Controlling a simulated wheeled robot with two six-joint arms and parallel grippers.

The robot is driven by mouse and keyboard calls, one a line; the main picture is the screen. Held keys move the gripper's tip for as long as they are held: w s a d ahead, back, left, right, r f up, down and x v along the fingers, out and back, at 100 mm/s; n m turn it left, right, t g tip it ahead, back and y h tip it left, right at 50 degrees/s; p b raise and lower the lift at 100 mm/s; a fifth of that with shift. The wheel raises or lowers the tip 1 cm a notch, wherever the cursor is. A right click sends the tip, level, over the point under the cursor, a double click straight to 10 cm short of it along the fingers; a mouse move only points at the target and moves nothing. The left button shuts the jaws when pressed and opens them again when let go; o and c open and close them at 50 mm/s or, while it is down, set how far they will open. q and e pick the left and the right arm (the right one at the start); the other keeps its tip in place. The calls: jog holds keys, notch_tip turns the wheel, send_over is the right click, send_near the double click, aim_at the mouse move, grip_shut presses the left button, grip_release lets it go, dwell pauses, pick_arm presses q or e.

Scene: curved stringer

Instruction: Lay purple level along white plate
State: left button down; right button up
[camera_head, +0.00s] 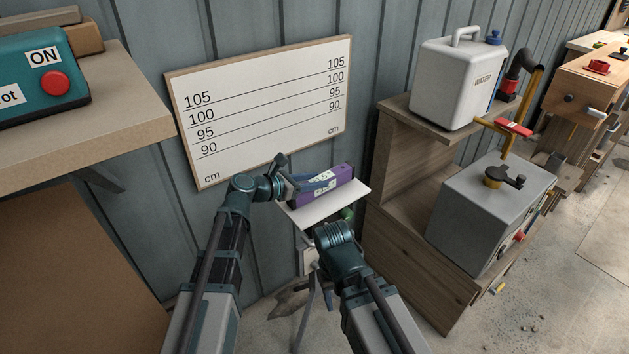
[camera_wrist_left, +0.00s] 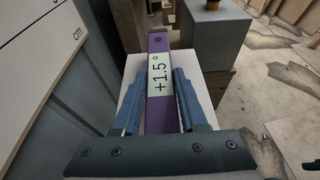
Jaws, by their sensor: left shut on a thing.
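The purple level (camera_head: 341,175) is a long purple bar with a pale label, which reads +1.5° in the left wrist view (camera_wrist_left: 159,112). It lies lengthwise along the small white plate (camera_head: 345,199), over its top; whether it touches the plate is hard to tell. The plate also shows beneath it in the left wrist view (camera_wrist_left: 131,72). My left gripper (camera_head: 308,186) is shut on the level, with one blue finger on each side of it in the left wrist view (camera_wrist_left: 163,98). My right arm reaches below the plate in the head view; its gripper's fingers are hidden.
A white height board (camera_head: 262,108) stands on the wall behind. A teal box with a red button (camera_head: 55,84) sits on a shelf at left. A wooden stand at right holds a water can (camera_head: 458,82) and a grey box (camera_head: 480,218).

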pick_arm(q)
jog(key=shift+f+b, duration=0.4)
jog(key=shift+c, duration=1.8)
grip_release()
jog(key=shift+a, duration=0.1)
jog(key=p+v, duration=0.4)
jog(key=v, duration=0.9)
jog(key=shift+s+a, duration=0.25)
jog(key=shift+s, duration=0.05)
jog(key=shift+r, duration=0.1)
